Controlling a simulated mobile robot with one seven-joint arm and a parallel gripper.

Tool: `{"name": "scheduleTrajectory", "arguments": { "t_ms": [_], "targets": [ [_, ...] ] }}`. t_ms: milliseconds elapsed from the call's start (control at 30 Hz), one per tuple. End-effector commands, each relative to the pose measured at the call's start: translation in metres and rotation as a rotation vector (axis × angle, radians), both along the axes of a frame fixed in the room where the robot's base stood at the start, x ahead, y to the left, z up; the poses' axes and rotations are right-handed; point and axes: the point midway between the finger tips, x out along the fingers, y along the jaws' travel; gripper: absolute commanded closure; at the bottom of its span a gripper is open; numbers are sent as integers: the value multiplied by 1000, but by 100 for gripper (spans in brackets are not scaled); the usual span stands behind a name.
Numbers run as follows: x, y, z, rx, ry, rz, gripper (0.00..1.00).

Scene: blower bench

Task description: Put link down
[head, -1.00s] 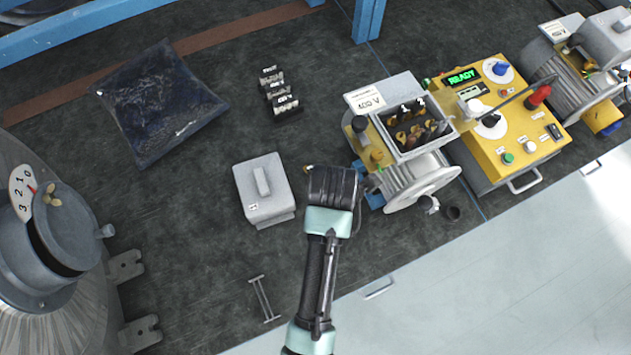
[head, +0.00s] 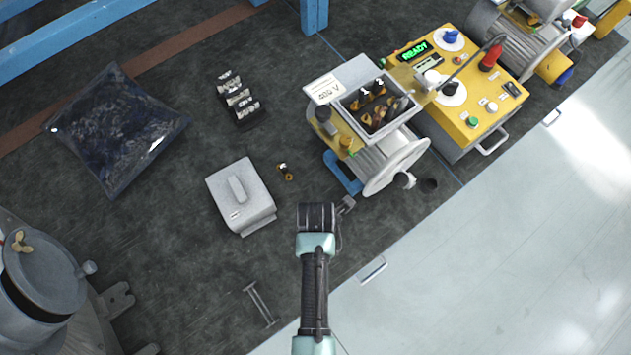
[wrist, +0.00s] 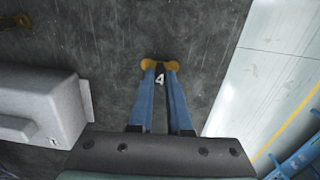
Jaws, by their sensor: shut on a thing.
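In the wrist view, my gripper (wrist: 160,72) has its two blue fingers closed on a small brass link (wrist: 147,65). Its rounded brass ends show at the fingertips and a white "4" shows between the fingers. I cannot tell whether the link touches the bench. In the head view my gripper (head: 317,216) is right of the grey box-shaped cover (head: 245,198), over dark mat; the held link is hidden there. A second brass-and-black piece (head: 284,172) lies on the mat up-left of the gripper; it also shows in the wrist view's corner (wrist: 20,20).
A black rack (head: 252,122) with white labels stands further back. The blower's open terminal box (head: 348,108) holds several brass parts. A yellow control box (head: 468,128) reads READY. A dark bag (head: 118,130) lies at left. Dark mat is free around the gripper.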

Motion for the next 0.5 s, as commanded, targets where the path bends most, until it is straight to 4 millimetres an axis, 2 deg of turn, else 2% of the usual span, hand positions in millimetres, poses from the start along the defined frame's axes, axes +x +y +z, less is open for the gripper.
{"name": "scheduleTrajectory", "arguments": {
  "t_ms": [467,500],
  "targets": [
    [0,0,-8,0,1,0,100],
    [0,0,-7,0,1,0,77]
  ]
}}
